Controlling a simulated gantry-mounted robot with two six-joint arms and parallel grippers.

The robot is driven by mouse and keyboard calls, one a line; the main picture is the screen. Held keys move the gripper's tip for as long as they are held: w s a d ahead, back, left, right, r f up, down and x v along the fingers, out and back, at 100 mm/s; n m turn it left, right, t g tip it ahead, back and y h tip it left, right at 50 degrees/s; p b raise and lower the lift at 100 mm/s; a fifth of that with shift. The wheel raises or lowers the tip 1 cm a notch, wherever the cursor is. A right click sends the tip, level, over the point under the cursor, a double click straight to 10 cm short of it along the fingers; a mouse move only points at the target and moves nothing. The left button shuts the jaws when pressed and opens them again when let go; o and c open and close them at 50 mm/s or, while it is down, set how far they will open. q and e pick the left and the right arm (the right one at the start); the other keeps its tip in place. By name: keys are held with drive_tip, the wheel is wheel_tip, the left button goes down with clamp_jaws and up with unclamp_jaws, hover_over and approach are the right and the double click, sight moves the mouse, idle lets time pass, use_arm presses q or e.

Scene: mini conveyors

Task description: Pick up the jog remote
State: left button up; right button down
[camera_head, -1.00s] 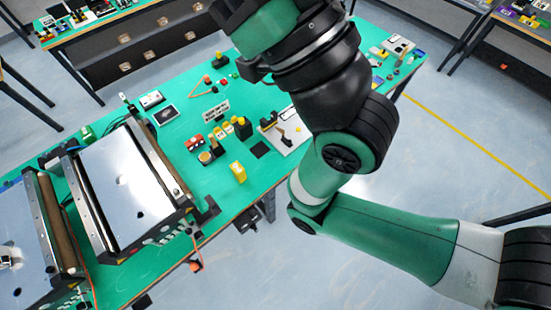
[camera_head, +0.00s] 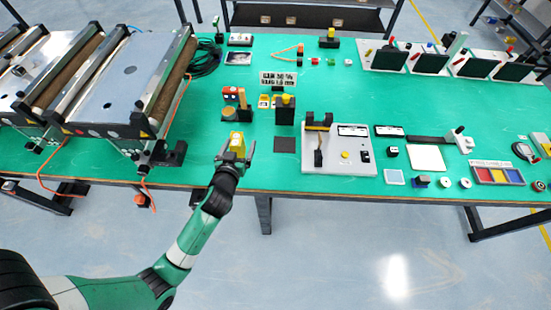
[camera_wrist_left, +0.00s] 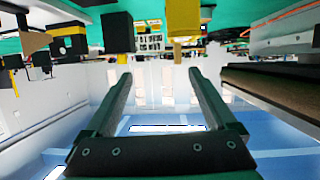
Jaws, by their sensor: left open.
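The jog remote looks to be the small yellow block (camera_head: 237,143) near the front edge of the green table, right of the conveyors. My left gripper (camera_head: 236,155) is open at the table's front edge, with its fingers on either side of the yellow block's near end. I cannot tell whether they touch it. In the left wrist view the yellow block (camera_wrist_left: 183,18) hangs at the top, beyond the open, empty-looking fingertips (camera_wrist_left: 161,76). My right gripper is not in view.
Two mini conveyors (camera_head: 125,75) stand at the left. A black square pad (camera_head: 285,144) and a white board with a black lever (camera_head: 340,160) lie to the right.

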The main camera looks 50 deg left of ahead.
use_arm(q)
drive_tip(key=g+b, duration=0.1)
drive_tip(key=b, duration=0.2)
approach(234, 150)
drive_tip(key=x, duration=0.5)
drive_tip(key=shift+s+f, duration=0.15)
drive_tip(key=shift+f, duration=0.2)
drive_tip(key=shift+a+r+p, duration=0.1)
drive_tip(key=shift+p, duration=0.2)
drive_tip(key=b+x, duration=0.1)
drive_tip(key=x, duration=0.5)
drive_tip(key=shift+w+b, duration=0.35)
drive_tip(key=shift+b, duration=0.05)
drive_tip(key=shift+w+a, duration=0.15)
drive_tip(key=b+x, duration=0.2)
drive_tip(key=x, duration=0.2)
drive_tip(key=shift+w+f, duration=0.1)
drive_tip(key=shift+f, duration=0.1)
drive_tip(key=shift+w+a, duration=0.2)
clamp_jaws()
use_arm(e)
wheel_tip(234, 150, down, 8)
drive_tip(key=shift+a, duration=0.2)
